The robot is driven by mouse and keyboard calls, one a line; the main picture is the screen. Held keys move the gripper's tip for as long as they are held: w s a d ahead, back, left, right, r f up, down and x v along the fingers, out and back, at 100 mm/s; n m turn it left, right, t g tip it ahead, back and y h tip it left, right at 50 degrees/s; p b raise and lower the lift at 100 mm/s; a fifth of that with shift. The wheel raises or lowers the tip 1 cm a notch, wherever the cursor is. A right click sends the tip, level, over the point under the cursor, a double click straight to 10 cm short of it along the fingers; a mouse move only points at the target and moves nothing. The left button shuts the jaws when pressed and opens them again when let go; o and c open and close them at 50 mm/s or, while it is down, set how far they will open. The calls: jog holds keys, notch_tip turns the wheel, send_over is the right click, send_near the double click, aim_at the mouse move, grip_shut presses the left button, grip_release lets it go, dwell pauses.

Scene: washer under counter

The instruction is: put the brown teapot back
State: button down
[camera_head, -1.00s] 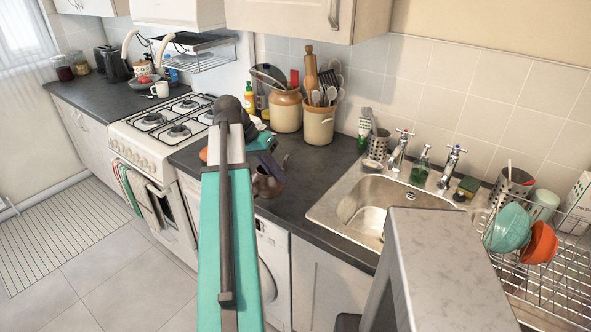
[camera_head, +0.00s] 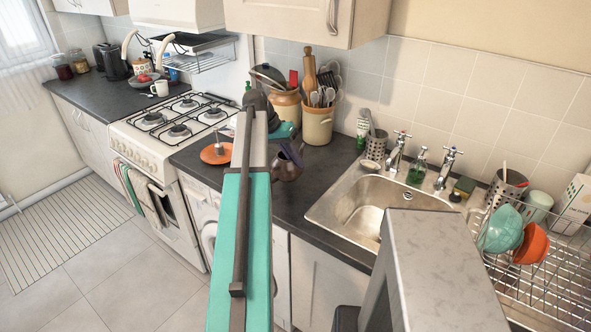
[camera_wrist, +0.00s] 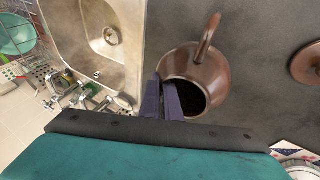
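The brown teapot (camera_head: 287,170) is at the counter, left of the sink, with its round mouth open and no lid on it. In the wrist view the teapot (camera_wrist: 211,78) shows its dark inside and its curved handle or spout at the top. My gripper (camera_head: 291,149) is at the near rim. Its two dark fingers (camera_wrist: 164,98) are close together with the teapot's wall between them, one inside the mouth and one outside. I cannot tell whether the teapot's base touches the counter.
An orange-brown disc (camera_head: 215,153) lies on the counter to the left, by the stove (camera_head: 175,125). Utensil crocks (camera_head: 318,125) stand behind my gripper. The sink (camera_head: 372,205) is to the right, with a dish rack (camera_head: 545,280) beyond. Dark counter near the sink's left edge is bare.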

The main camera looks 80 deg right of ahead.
aim_at(300, 174)
dwell(0.3)
jog(key=shift+f+p, duration=0.8)
jog(key=shift+f, duration=0.9)
jog(key=shift+f, duration=0.15)
jog(key=c, duration=2)
grip_release()
jog(key=shift+r, duration=0.2)
jog(key=shift+b+v, duration=1.5)
jog(key=shift+v, duration=4.45)
jog(key=shift+f, duration=0.1)
